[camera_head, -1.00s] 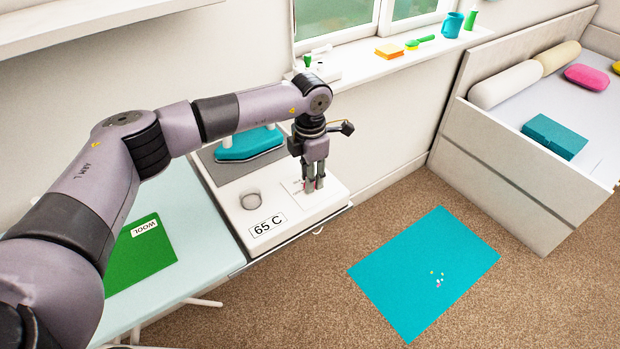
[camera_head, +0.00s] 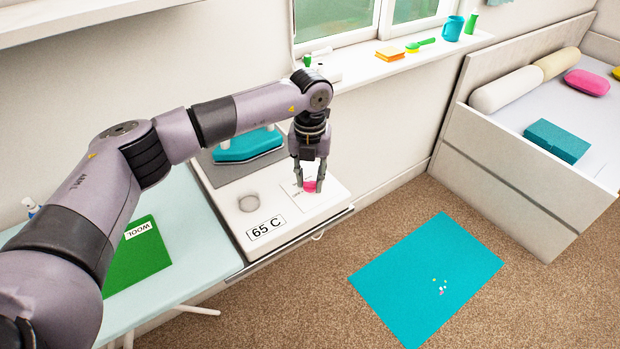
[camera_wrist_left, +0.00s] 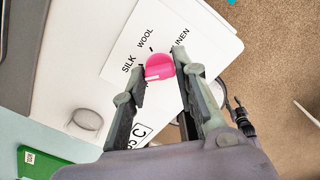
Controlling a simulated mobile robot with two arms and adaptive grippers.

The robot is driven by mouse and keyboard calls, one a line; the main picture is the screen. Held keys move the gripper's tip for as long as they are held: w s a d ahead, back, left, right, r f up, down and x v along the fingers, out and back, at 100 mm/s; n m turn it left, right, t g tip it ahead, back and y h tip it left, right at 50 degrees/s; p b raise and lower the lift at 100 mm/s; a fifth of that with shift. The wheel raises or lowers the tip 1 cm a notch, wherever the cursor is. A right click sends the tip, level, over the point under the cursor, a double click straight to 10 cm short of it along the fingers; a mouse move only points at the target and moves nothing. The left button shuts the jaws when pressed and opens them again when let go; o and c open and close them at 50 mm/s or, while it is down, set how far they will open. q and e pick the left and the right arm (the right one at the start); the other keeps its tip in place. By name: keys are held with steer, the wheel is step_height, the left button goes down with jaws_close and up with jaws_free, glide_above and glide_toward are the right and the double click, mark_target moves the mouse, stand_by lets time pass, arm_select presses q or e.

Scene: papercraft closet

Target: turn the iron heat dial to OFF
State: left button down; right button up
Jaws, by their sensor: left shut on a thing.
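The pink heat dial (camera_head: 310,187) is on the white ironing station (camera_head: 290,218), right of a 65 C label (camera_head: 266,228). In the left wrist view, the dial (camera_wrist_left: 160,66) sits on a white plate marked SILK, WOOL and a partly covered LINEN; no OFF mark can be read. My left gripper (camera_head: 309,190) reaches down with one finger on each side of the dial and is shut on it. A pale strip shows on the dial's near side. The teal iron (camera_head: 248,146) rests on a grey pad behind. My right gripper is out of view.
A round grey knob (camera_head: 249,203) is on the station, left of the dial. A green WOOL card (camera_head: 140,262) lies on the pale board at left. The wall and windowsill (camera_head: 370,66) are close behind the arm. A teal mat (camera_head: 420,280) lies on the open floor.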

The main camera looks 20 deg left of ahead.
arm_select(q)
steer(key=n, duration=0.4)
steer(key=shift+n, duration=0.3)
steer(key=shift+w+r+n+b, duration=0.1)
steer(key=shift+n+b, duration=0.25)
steer(key=shift+n, duration=1.55)
steer(key=c, duration=1.3)
jaws_free()
